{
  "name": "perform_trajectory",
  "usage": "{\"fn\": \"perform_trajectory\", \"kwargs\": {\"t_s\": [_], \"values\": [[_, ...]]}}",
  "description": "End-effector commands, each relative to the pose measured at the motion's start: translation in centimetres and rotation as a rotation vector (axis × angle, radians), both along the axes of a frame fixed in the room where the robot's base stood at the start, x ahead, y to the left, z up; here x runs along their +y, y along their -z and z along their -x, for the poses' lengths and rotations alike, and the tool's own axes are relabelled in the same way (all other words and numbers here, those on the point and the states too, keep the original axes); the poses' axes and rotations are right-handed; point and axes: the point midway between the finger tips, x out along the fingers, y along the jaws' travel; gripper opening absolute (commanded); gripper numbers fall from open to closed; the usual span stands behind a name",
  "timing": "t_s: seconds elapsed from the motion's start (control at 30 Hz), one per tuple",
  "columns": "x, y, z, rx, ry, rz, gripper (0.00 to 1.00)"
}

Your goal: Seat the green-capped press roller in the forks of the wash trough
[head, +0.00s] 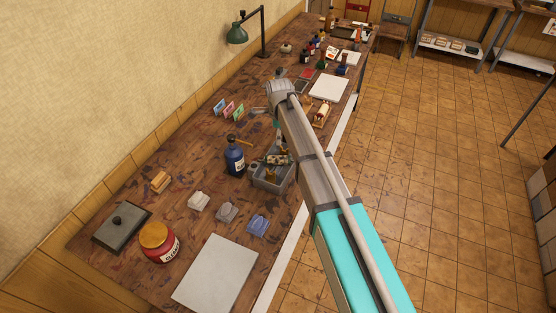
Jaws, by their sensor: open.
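The wash trough (268,184) is a grey open box near the front edge of the workbench, right of a blue bottle. A short mottled dark-and-tan roller (276,160) shows at its far side. The view is too small to tell whether it has a green cap or rests in the forks. Brownish pieces show inside the trough. Another roller (322,113), cream with a red end, lies in a wooden holder farther back, partly beside my arm. My gripper (277,135) hangs below the wrist just beyond the trough, open, mostly hidden by my arm; its fingertips are unclear.
A blue bottle (235,157) stands close left of the trough. Three small blocks, a red jar (159,243), a dark lidded box (121,225) and a pale sheet (215,274) lie nearer. Cards (228,108) stand behind. A green lamp (238,33) and several bottles are farther back.

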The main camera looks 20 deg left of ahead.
Motion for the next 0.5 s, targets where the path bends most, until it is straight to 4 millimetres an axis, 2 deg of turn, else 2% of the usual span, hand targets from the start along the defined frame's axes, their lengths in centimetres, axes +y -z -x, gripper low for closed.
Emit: {"fn": "perform_trajectory", "kwargs": {"t_s": [0.27, 0.5], "values": [[0.0, 0.4, 0.0, 0.000, -0.001, 0.000, 0.96], [0.0, 1.9, 0.0, 0.000, -0.002, 0.000, 0.96]]}}
